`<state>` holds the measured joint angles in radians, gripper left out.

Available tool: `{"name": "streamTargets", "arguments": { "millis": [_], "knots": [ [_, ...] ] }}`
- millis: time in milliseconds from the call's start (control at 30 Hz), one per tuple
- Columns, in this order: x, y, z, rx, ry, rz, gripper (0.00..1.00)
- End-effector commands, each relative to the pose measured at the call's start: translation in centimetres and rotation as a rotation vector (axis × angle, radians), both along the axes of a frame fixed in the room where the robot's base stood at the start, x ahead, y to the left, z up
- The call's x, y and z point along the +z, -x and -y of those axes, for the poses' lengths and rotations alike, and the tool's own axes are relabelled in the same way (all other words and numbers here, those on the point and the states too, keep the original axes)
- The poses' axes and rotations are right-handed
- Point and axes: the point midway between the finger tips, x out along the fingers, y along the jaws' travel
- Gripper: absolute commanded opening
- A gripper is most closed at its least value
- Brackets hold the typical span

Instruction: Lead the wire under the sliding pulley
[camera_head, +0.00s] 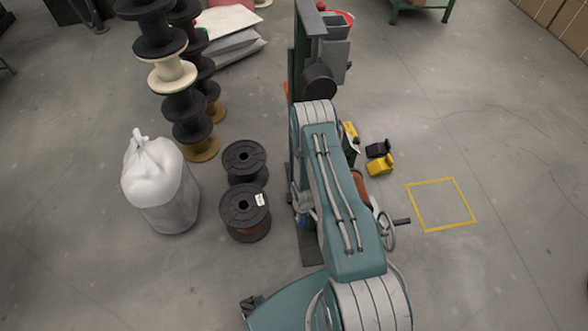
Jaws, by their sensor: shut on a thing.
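A tall dark green stand (311,22) rises behind my teal arm. A dark round part (319,79) sits on it, just above my arm's far joint; I cannot tell whether this is the sliding pulley. I cannot make out the wire. My arm runs from the bottom of the view up to that joint and covers much of the stand's lower part. My gripper is hidden behind the arm, so its hold and its distance to the pulley do not show. A spool of copper (362,188) and a handwheel (389,230) show at the arm's right side.
Two black spools (245,212) (244,161) stand left of the stand. A white bag-lined bin (160,185) and stacked spools (173,75) are farther left. Yellow and black blocks (380,164) lie right of the arm. Floor around a yellow taped square (443,181) is clear.

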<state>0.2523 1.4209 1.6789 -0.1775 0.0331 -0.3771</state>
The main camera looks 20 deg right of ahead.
Motion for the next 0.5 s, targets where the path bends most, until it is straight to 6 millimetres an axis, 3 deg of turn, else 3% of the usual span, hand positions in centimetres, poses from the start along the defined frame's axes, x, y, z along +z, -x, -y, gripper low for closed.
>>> {"name": "streamTargets", "arguments": {
  "millis": [500],
  "knots": [
    [0.0, 1.1, 3.9, -0.003, 0.000, 0.000, 0.00]
  ]
}}
